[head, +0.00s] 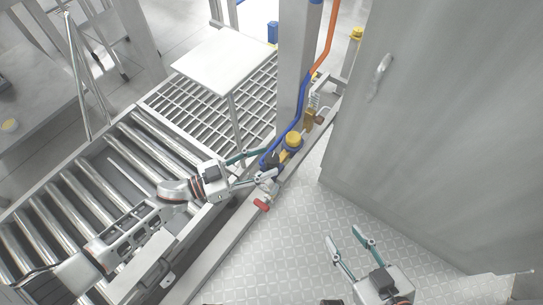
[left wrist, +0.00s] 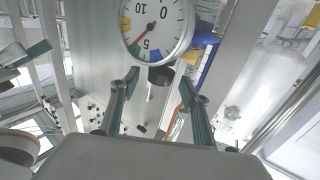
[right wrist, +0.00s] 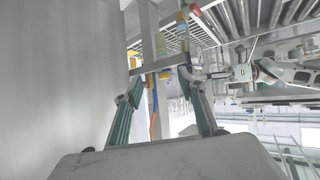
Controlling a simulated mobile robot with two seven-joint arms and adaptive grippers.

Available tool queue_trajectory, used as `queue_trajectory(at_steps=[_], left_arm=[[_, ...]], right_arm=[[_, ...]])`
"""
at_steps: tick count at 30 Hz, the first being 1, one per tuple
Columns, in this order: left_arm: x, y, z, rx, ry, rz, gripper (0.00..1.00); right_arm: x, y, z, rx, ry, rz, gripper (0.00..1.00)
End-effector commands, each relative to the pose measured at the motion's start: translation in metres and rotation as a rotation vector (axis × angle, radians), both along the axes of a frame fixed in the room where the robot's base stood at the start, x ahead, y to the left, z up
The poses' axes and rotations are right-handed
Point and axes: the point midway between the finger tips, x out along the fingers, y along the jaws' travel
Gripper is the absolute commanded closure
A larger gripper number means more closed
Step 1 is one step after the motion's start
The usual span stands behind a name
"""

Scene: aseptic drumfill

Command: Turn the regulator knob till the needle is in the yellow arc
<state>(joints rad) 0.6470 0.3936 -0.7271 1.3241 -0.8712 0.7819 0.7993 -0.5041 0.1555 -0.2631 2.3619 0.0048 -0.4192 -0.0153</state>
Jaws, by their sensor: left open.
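The round white gauge (left wrist: 172,22) is at the top of the left wrist view, cut by the frame edge. Its red needle (left wrist: 141,36) points down-left; coloured arc patches lie along the rim, and I cannot tell surely which one it is on. A dark knob (left wrist: 161,76) sits just under the gauge. My left gripper (left wrist: 158,82) is open, with its fingers either side of the knob in that view; contact is not clear. In the head view the left gripper (head: 274,161) is beside the post. My right gripper (head: 344,237) is open and empty over the floor.
A yellow-topped fitting (head: 293,140) and a blue hose (head: 298,112) are by the post (head: 296,60). A red handle (head: 262,205) is below my left gripper. The roller conveyor (head: 75,195) is left, a grey cabinet (head: 440,120) right. The patterned floor (head: 290,235) is clear.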

Motion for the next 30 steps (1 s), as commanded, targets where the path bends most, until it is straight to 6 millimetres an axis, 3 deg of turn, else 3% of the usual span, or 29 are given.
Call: queue_trajectory(at_steps=[6,17,21,30], left_arm=[[0.009,-0.023,-0.001,-0.001,0.002,-0.001,0.54],[0.012,-0.027,0.0,0.0,-0.001,-0.001,0.54],[0.012,-0.027,0.0,0.0,-0.001,-0.001,0.9],[0.012,-0.027,0.0,0.002,-0.001,-0.015,0.93]], right_arm=[[0.001,0.004,0.002,0.016,-0.005,-0.001,0.6],[0.003,0.005,0.005,0.02,-0.011,-0.001,0.6],[0.003,0.005,0.005,0.02,-0.011,-0.001,0.6],[0.002,0.005,0.002,0.021,-0.006,-0.001,0.6]])
